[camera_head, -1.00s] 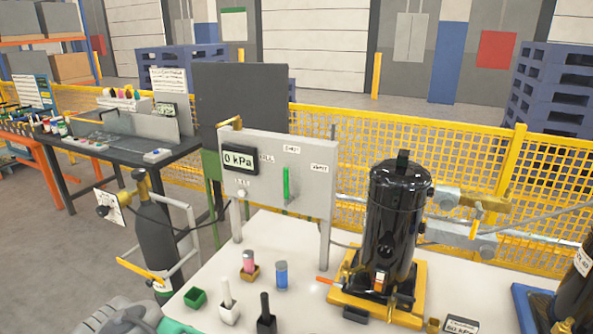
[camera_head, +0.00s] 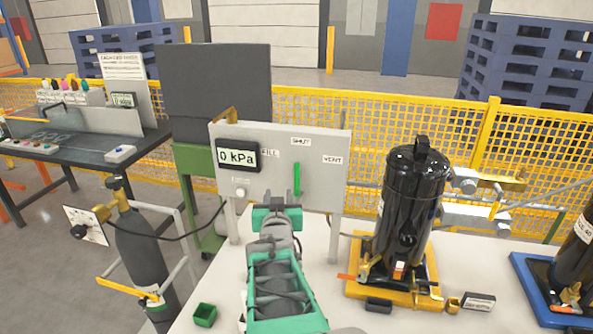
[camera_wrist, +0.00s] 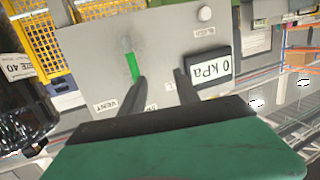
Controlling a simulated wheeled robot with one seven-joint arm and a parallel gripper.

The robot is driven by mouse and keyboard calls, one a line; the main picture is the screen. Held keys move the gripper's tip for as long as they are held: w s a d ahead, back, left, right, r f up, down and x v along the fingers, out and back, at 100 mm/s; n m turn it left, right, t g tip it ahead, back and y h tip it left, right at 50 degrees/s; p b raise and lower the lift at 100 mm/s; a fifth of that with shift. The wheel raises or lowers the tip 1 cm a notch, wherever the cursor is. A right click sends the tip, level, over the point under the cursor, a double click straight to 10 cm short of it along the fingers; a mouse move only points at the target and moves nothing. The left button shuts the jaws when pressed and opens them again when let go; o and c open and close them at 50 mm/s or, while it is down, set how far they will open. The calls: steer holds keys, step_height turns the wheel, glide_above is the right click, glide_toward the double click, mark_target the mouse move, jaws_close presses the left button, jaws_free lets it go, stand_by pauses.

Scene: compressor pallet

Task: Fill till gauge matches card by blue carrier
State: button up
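The gauge (camera_head: 238,157) on the grey panel (camera_head: 325,190) reads 0 kPa; it also shows upside down in the wrist view (camera_wrist: 210,70). The green lever (camera_head: 297,180) stands upright below the SHUT label, between FILL and VENT. In the wrist view the lever (camera_wrist: 131,66) is just beyond one fingertip. My gripper (camera_wrist: 159,76) is open and empty, with its two dark fingers apart in front of the panel. In the head view my gripper's tips are hard to make out. The blue carrier (camera_head: 528,275) is at the right edge with a black vessel (camera_head: 578,250). I see no card by it.
A grey cylinder (camera_head: 145,250) stands left of the table.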

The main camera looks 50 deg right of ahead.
mark_target(297, 174)
steer(key=d, duration=0.3)
steer(key=w+d+r+h+p, duration=0.1)
steer(key=d, duration=0.2)
steer(key=d+r+m+h, duration=0.1)
steer(key=d, duration=0.2)
steer(key=shift+w+d+r+p, duration=0.15)
steer(key=shift+d+r+p, duration=0.05)
steer(key=shift+d+p, duration=0.15)
jaws_close()
stand_by(0.9)
